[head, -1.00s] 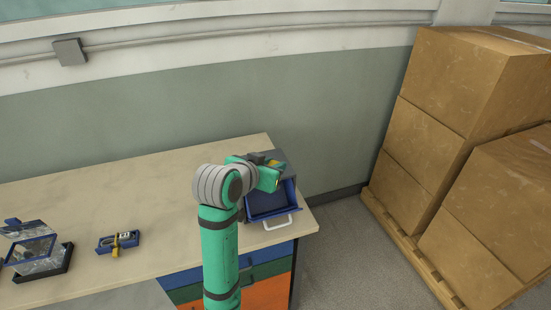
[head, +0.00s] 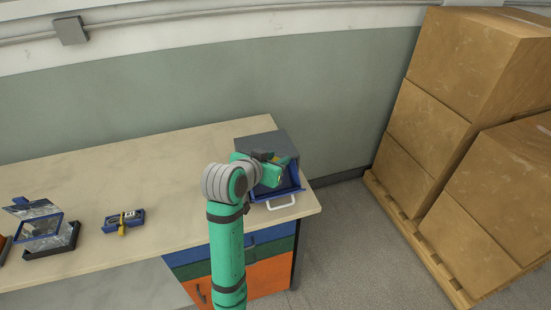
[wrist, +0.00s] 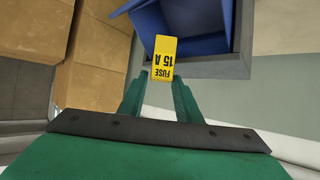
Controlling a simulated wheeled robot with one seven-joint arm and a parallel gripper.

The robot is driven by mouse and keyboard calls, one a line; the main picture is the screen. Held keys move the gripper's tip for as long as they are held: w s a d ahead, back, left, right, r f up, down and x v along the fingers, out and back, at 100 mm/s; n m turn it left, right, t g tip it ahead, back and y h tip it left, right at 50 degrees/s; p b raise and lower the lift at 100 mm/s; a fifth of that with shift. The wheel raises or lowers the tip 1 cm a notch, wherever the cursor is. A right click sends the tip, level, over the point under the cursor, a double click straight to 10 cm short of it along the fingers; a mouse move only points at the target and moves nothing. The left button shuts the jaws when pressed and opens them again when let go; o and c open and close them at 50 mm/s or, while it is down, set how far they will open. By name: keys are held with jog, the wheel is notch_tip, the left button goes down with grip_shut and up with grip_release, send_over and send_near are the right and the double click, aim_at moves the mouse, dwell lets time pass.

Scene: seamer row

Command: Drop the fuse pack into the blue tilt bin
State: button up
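In the head view the bin (head: 291,191), with a white handle, stands at the right end of the bench. My gripper (head: 277,175) is above it and hides part of its inside. The pack's height above the bin floor is unclear.
A blue holder (head: 112,225) with a yellow padlock-like item lies mid-bench. A black box with a raised clear lid (head: 38,231) stands at the left. Stacked cartons (head: 440,115) on a pallet stand right of the bench. Coloured drawers are below the bin.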

jog(key=shift+o, duration=1.1)
jog(key=v, duration=1.1)
jog(key=shift+f, duration=0.1)
